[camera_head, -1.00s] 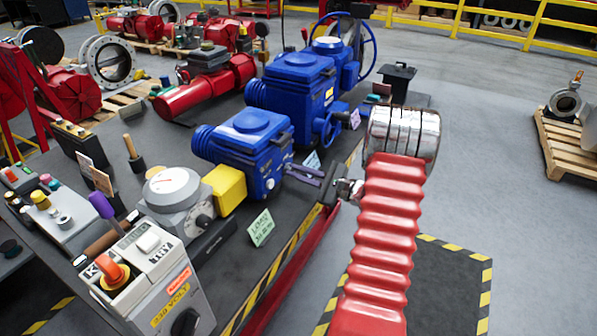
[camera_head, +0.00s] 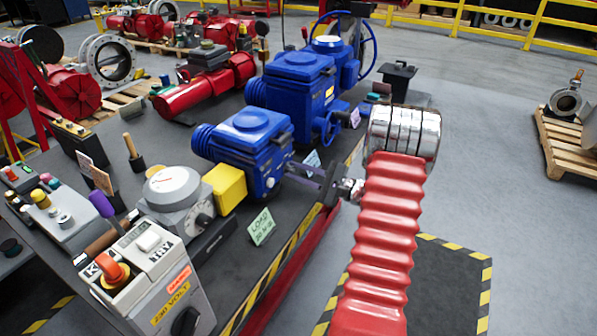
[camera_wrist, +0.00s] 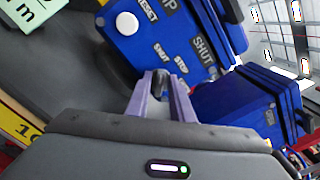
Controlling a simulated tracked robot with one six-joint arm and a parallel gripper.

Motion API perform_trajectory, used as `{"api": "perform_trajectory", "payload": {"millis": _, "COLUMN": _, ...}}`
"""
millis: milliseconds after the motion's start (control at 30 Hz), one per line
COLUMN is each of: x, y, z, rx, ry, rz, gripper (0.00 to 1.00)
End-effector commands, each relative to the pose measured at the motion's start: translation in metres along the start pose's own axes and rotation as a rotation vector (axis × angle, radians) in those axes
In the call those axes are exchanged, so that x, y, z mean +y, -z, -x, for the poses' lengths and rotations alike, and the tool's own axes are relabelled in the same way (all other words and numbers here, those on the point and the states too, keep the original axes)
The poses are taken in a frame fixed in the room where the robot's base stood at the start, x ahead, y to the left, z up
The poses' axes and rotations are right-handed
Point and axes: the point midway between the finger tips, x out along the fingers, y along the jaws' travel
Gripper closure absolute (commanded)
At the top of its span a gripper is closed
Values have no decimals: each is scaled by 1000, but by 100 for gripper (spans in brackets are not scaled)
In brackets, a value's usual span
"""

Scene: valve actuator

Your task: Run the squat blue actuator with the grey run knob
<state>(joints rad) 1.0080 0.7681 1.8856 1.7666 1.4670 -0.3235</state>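The squat blue actuator (camera_head: 247,138) sits on the dark bench, attached to a yellow block and a grey dial unit. My gripper (camera_head: 290,166) reaches it from the right in the head view, with its purple fingers at the actuator's near right face. In the wrist view my gripper (camera_wrist: 161,80) has one finger on each side of the dark grey knob (camera_wrist: 161,84) and appears closed on it. The blue panel (camera_wrist: 150,38) beside it carries SHUT, STOP and RESET lettering and a white button (camera_wrist: 127,22). The knob's pointer direction is hidden by the fingers.
A larger blue actuator (camera_head: 298,80) with a handwheel stands behind. A green label card (camera_head: 261,226) stands on the bench near the striped edge. A grey control box (camera_head: 160,275) with an orange knob is at the front left. Open floor lies right.

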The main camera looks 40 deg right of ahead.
Motion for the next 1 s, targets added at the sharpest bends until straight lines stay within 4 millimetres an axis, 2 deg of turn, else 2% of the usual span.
{"api": "perform_trajectory", "payload": {"millis": 100, "x": 0, "y": 0, "z": 0, "rx": -1, "ry": -1, "rz": 0, "gripper": 71}}
{"api": "perform_trajectory", "payload": {"millis": 367, "x": 0, "y": -1, "z": 0, "rx": -2, "ry": -1, "rz": -1, "gripper": 71}}
{"api": "perform_trajectory", "payload": {"millis": 533, "x": 0, "y": 0, "z": 9, "rx": -1, "ry": 0, "rz": -1, "gripper": 71}}
{"api": "perform_trajectory", "payload": {"millis": 667, "x": 0, "y": 0, "z": 25, "rx": 0, "ry": 1, "rz": -1, "gripper": 71}}
{"api": "perform_trajectory", "payload": {"millis": 1000, "x": 0, "y": 1, "z": 84, "rx": 1, "ry": 1, "rz": -1, "gripper": 71}}
